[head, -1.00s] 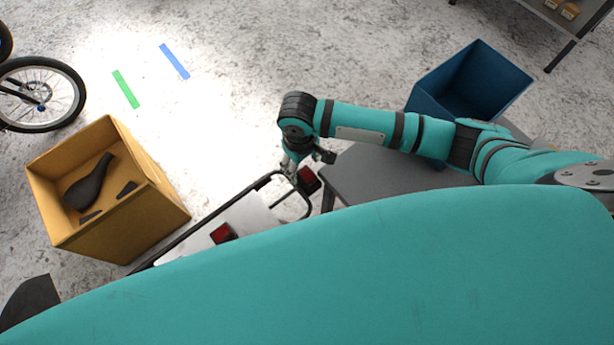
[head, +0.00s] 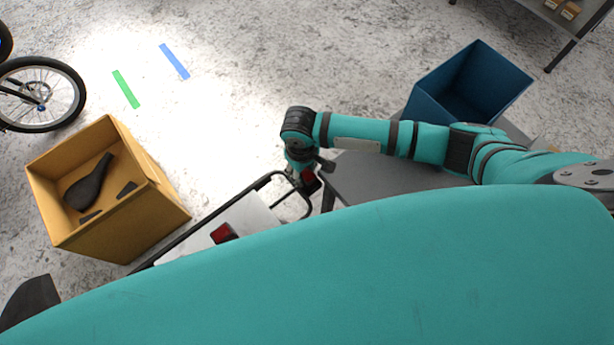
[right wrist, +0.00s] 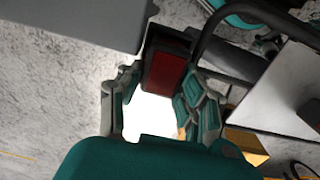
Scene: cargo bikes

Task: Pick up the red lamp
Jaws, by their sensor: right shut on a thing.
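A red lamp (head: 309,181) with a dark housing is at the end of the black tubular rack of a cargo bike. In the right wrist view the red lamp (right wrist: 165,78) sits between the fingers of my right gripper (right wrist: 163,86), which is shut on it. In the head view my right gripper (head: 304,174) is at the lamp and partly hides it. I cannot tell if the lamp is still attached to the rack. A second red lamp (head: 223,233) lies on the white cargo bed (head: 252,222).
A grey table (head: 365,178) stands close to the right of the rack, under my right arm. A blue bin (head: 440,88) is behind it. A yellow box (head: 140,225) with a dark saddle inside stands at left.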

